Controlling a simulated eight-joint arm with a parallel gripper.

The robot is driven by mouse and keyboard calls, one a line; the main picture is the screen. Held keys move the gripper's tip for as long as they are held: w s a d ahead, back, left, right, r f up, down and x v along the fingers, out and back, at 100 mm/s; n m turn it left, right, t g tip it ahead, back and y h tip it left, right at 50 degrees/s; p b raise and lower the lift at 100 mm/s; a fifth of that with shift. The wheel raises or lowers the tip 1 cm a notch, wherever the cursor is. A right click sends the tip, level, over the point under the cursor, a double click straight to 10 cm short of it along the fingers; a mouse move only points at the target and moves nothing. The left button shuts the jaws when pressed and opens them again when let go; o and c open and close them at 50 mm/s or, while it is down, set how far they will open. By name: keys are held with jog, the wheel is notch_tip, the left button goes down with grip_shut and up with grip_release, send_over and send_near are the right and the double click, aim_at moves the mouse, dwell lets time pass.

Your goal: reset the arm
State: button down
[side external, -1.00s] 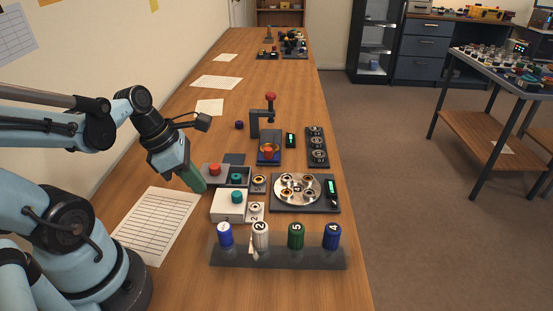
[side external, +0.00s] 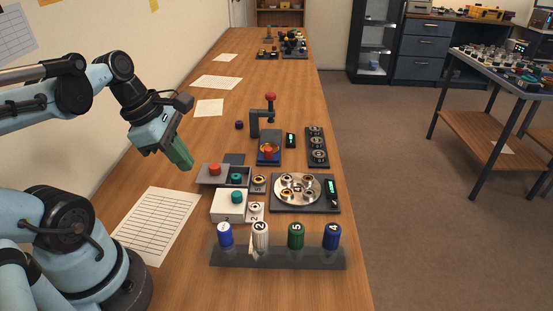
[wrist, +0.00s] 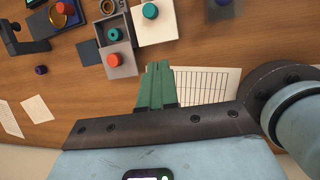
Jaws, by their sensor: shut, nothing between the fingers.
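My gripper (side external: 183,160) is shut and empty, its green fingers pressed together. In the side external view it hangs in the air above the left part of the bench, left of the grey box with the red knob. In the wrist view the green fingers (wrist: 158,68) show together at the centre, with the white box, the grey box and the lined sheet beyond them. Nothing is held between the fingers.
A grey box (side external: 238,184) with red and teal knobs, a white box (side external: 222,207), a press (side external: 254,126) and a round metal plate (side external: 297,200) stand on the bench. A rack (side external: 280,259) holds several numbered cylinders. A lined sheet (side external: 155,226) lies in front of my base.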

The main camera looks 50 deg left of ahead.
jog(key=w+d+m+t, duration=0.1)
jog(key=w+d+m, duration=0.2)
jog(key=m, duration=1)
jog(key=w+d+m+t+y, duration=0.1)
jog(key=w+d+m+t, duration=0.1)
jog(key=m, duration=1.1)
jog(key=shift+w+d+y, duration=0.3)
jog(key=shift+w+d, duration=0.25)
jog(key=shift+w, duration=0.4)
